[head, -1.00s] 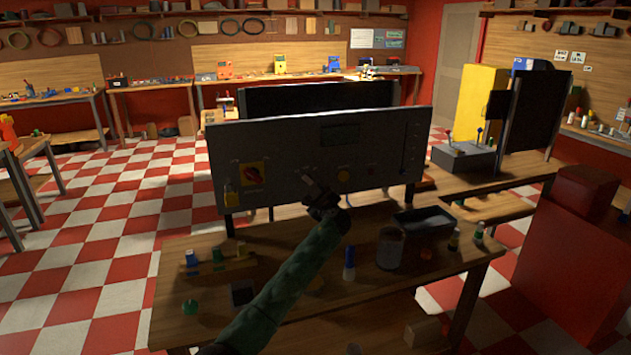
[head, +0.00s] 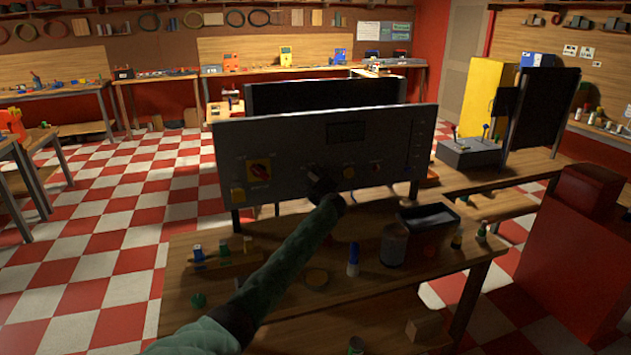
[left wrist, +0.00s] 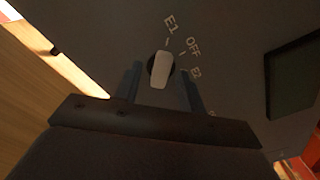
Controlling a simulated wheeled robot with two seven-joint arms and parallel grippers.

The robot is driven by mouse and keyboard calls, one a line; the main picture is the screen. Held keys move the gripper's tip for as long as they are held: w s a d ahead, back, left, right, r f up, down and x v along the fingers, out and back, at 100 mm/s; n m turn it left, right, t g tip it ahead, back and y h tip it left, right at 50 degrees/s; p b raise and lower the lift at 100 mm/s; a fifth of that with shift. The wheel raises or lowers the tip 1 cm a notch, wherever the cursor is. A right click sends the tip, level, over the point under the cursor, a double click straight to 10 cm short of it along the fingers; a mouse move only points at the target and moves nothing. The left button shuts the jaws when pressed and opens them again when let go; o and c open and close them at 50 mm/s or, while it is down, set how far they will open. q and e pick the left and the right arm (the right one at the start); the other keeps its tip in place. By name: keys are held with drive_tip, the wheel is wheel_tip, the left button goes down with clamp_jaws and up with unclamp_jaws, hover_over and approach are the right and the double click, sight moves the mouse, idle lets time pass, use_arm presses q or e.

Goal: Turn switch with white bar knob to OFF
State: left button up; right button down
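The white bar knob (left wrist: 160,72) sits on a dark round base on the grey panel, in the left wrist view. The labels E1, OFF and E2 are printed around it. Its bar's upper end points near the E1 mark, left of OFF. My left gripper (left wrist: 160,84) has its two fingers on either side of the knob, with small gaps visible, so it looks open. In the head view my left gripper (head: 322,184) is at the lower middle of the upright panel (head: 300,136) and hides the knob. My right gripper is not in view.
On the bench (head: 340,290) stand a grey cup (head: 394,246), a dark bin (head: 430,226) and a blue-and-white bottle (head: 353,260).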

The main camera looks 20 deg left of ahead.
use_arm(q)
clamp_jaws()
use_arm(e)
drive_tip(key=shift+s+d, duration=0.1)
use_arm(q)
drive_tip(key=shift+r+m, duration=0.1)
drive_tip(key=shift+m, duration=0.2)
drive_tip(key=m+p, duration=0.3)
drive_tip(key=shift+r, duration=0.15)
drive_tip(key=m+p, duration=0.3)
drive_tip(key=m, duration=0.1)
drive_tip(key=shift+s+f+m, duration=0.1)
drive_tip(key=shift+f+m, duration=0.1)
drive_tip(key=shift+m, duration=0.5)
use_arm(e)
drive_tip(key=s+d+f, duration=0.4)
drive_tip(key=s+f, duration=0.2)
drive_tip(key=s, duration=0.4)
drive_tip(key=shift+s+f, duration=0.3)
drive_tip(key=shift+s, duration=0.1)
